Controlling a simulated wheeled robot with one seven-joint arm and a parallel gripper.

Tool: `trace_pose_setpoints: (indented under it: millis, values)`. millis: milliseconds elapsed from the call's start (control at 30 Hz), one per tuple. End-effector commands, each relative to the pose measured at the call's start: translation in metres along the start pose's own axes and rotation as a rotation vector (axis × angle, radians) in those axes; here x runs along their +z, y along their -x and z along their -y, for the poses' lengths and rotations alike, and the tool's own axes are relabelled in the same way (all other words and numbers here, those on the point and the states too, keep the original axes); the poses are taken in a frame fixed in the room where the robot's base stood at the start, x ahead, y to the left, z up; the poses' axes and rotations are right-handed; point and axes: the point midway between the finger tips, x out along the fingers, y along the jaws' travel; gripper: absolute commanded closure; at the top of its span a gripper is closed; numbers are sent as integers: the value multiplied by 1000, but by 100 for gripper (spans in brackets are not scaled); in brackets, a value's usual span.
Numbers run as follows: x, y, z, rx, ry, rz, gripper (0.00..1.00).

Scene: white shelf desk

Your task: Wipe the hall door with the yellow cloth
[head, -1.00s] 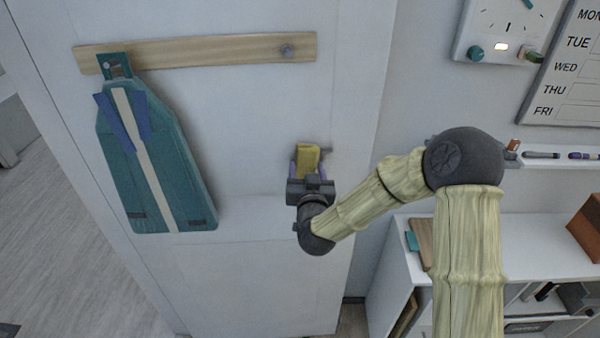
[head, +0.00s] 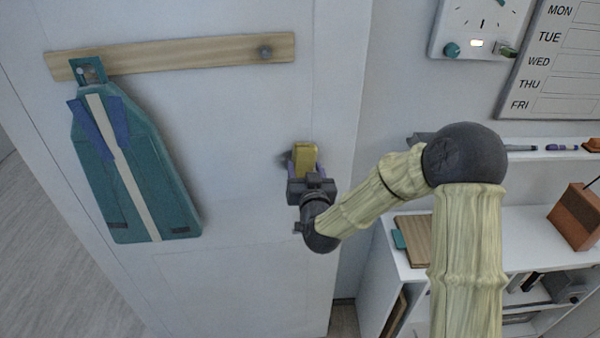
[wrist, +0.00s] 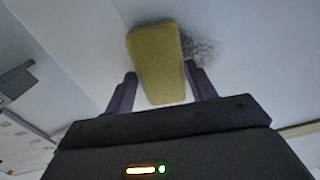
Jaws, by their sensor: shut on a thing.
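My gripper (head: 308,176) is shut on the yellow cloth (head: 306,157), a thick pad-like piece held out in front of the white hall door (head: 230,120). In the wrist view the cloth (wrist: 157,62) stands between the two fingers, its far end at or close to the door; I cannot tell whether it touches. A dark smudge (wrist: 203,47) on the door shows right beside the cloth in the wrist view. In the head view the smudge (head: 284,159) shows just left of the cloth. Any part of it behind the cloth is hidden.
A wooden rail (head: 170,56) on the door holds a teal board-shaped item (head: 130,170), left of my gripper. To the right are a narrow wall ledge with pens (head: 555,148), a white shelf unit (head: 480,210) and a brown box (head: 577,215). The door below my gripper is clear.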

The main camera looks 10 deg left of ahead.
Motion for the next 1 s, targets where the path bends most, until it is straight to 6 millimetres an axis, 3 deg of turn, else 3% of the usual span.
trace_pose_setpoints:
  millis: [267,800,1000]
  values:
    - [0,0,-2,3,0,-1,63]
    - [-5,0,-38,4,1,-2,63]
    - [-6,0,-41,3,-1,-1,63]
